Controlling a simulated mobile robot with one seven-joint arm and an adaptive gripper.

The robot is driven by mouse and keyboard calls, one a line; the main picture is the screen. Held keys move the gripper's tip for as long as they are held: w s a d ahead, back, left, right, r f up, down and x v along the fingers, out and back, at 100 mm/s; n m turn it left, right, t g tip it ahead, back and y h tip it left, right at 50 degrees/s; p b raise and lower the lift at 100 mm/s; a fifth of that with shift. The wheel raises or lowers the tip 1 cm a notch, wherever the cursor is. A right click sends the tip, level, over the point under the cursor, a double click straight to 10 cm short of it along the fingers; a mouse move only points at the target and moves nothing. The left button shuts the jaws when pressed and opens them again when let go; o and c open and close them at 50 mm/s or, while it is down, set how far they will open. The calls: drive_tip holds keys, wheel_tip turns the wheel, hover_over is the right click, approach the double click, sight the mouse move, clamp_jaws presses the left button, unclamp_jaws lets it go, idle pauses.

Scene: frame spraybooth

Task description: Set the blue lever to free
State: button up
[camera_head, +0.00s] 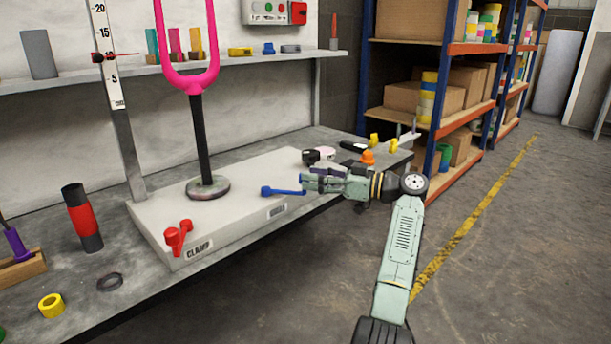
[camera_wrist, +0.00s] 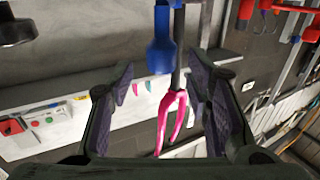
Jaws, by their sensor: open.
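The blue lever (camera_head: 283,191) is on the front part of a pale base block (camera_head: 235,187), lying roughly level along its front edge. A small label below it is too small to read. My gripper (camera_head: 308,183) is at the lever's right end, with open jaws. In the wrist view the blue lever (camera_wrist: 161,50) hangs into the picture from the top, ahead of and between my open fingers (camera_wrist: 160,82). Its wider end is towards me, and I see no finger touching it. From the head view I cannot tell whether they touch.
A red lever (camera_head: 178,236) beside a "CLAMP" label is at the block's left end. A black post with a pink fork (camera_head: 187,75) rises from the block. An orange knob (camera_head: 368,158) and black parts are behind my gripper. Open floor (camera_head: 480,250) lies to the right.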

drive_tip(key=v, duration=0.8)
drive_tip(key=shift+s+d, duration=0.15)
drive_tip(key=shift+d, duration=0.15)
